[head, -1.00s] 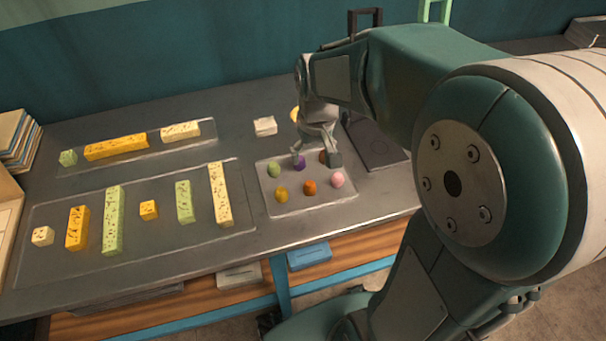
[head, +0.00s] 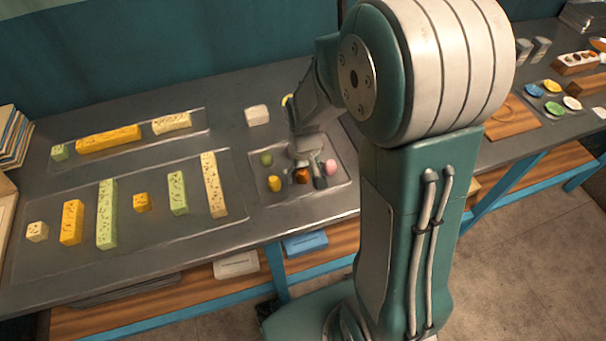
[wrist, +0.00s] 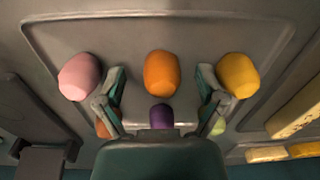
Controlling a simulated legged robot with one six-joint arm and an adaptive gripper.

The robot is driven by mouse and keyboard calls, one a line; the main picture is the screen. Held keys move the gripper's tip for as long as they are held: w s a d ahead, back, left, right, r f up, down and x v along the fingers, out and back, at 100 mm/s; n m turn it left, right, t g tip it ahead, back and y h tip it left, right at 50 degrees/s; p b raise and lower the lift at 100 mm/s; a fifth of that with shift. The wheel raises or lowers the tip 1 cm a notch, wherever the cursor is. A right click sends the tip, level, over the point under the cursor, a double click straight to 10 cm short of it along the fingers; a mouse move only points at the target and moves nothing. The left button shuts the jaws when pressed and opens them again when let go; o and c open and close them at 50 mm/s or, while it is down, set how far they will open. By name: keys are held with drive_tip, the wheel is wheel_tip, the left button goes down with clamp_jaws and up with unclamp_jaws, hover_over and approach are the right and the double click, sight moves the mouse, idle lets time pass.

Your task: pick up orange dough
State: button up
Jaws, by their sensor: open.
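The orange dough (head: 302,176) is a small rounded lump in the front row of a clear tray (head: 262,200). In the wrist view the orange dough (wrist: 160,73) lies ahead of and between the spread fingers of my gripper (wrist: 162,88). My gripper (head: 304,172) is open and empty, low over the tray in the head view. The yellow dough (wrist: 238,75) and the pink dough (wrist: 79,77) lie outside the fingers, on either side. Behind the orange one, the purple dough (wrist: 161,116) is partly hidden by my gripper.
A green dough (head: 266,158) sits in the tray's back row. Left of the tray, a larger tray (head: 130,250) holds several yellow, green and cream blocks. A white block (head: 257,115) stands behind the dough tray. Another reddish dough is mostly hidden.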

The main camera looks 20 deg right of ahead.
sight(304, 173)
drive_tip(key=shift+a+f, duration=0.1)
drive_tip(key=shift+f, duration=0.1)
drive_tip(key=c, duration=1)
drive_tip(key=shift+c, duration=0.2)
drive_tip(key=shift+r, duration=0.55)
drive_tip(key=r, duration=0.2)
drive_tip(key=shift+s+r, duration=0.2)
drive_tip(key=shift+r, duration=0.2)
drive_tip(key=s+d+r, duration=0.6)
drive_tip(key=s+r, duration=0.3)
drive_tip(key=s, duration=0.3)
